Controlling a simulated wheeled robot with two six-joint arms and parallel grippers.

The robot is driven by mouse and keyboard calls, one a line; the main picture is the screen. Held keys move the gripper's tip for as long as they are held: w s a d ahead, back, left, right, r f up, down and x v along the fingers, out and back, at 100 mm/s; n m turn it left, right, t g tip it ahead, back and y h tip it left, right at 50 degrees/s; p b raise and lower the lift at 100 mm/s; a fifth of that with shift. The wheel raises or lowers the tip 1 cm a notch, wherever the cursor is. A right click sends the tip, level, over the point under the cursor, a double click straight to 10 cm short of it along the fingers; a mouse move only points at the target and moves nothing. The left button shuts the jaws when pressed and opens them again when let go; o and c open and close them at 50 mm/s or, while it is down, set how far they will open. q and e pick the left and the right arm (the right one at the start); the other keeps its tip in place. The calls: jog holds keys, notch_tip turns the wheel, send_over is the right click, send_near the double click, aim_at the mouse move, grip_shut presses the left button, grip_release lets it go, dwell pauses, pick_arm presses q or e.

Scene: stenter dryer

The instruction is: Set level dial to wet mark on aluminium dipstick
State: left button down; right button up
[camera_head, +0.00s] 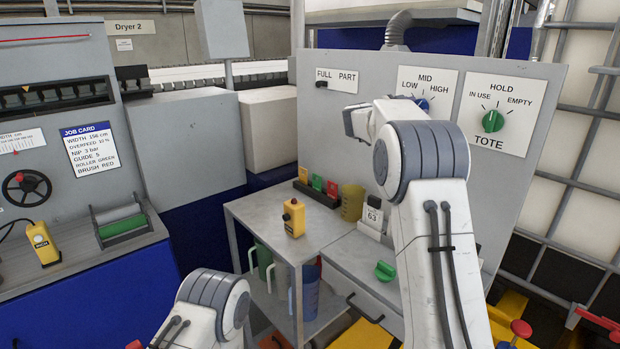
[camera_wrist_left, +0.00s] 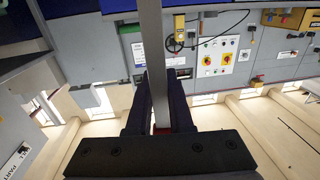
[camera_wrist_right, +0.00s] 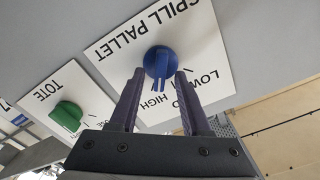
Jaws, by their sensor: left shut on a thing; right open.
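The blue level dial (camera_head: 422,104) sits on a white plate marked LOW, MID and HIGH on the upright panel. My right arm partly covers it in the head view. In the right wrist view the dial (camera_wrist_right: 160,62) shows upside down, its ridge toward the labels; I cannot tell the exact mark. My right gripper (camera_wrist_right: 160,80) is open, its fingertips on either side of the dial; contact is unclear. My left gripper (camera_wrist_left: 155,125) is shut on the aluminium dipstick (camera_wrist_left: 154,60), a flat grey bar. No wet mark can be made out on it.
A green TOTE dial (camera_head: 493,121) is to the right of the blue dial. A job card (camera_head: 90,148) is at left.

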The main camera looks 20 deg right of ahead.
grip_shut()
jog(key=shift+m, duration=1.3)
grip_release()
